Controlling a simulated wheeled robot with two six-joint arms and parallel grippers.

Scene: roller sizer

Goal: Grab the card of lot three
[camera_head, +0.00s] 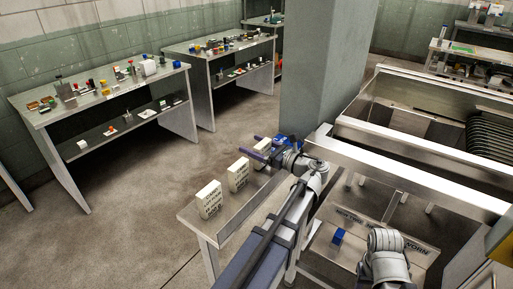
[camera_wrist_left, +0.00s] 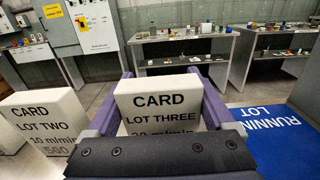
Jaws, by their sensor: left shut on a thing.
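The lot three card is a thick white block with black print; it stands upright in the left wrist view (camera_wrist_left: 160,105) and at the back of the card row in the head view (camera_head: 262,152). My left gripper (camera_head: 262,149) has its purple fingers on both sides of this card and is shut on it. The lot two card (camera_wrist_left: 42,118) stands upright beside it, apart from the fingers, and also shows in the head view (camera_head: 238,174). Another white card (camera_head: 209,199) stands nearest the front of the row. The gripper of my right arm does not show.
The cards stand on a narrow metal shelf (camera_head: 222,222). A blue RUNNING LOT panel (camera_wrist_left: 270,132) lies right of the held card. A grey column (camera_head: 318,75) rises close behind my left gripper. A blue cube (camera_head: 338,236) sits on a labelled plate. Cluttered tables (camera_head: 102,92) stand farther back.

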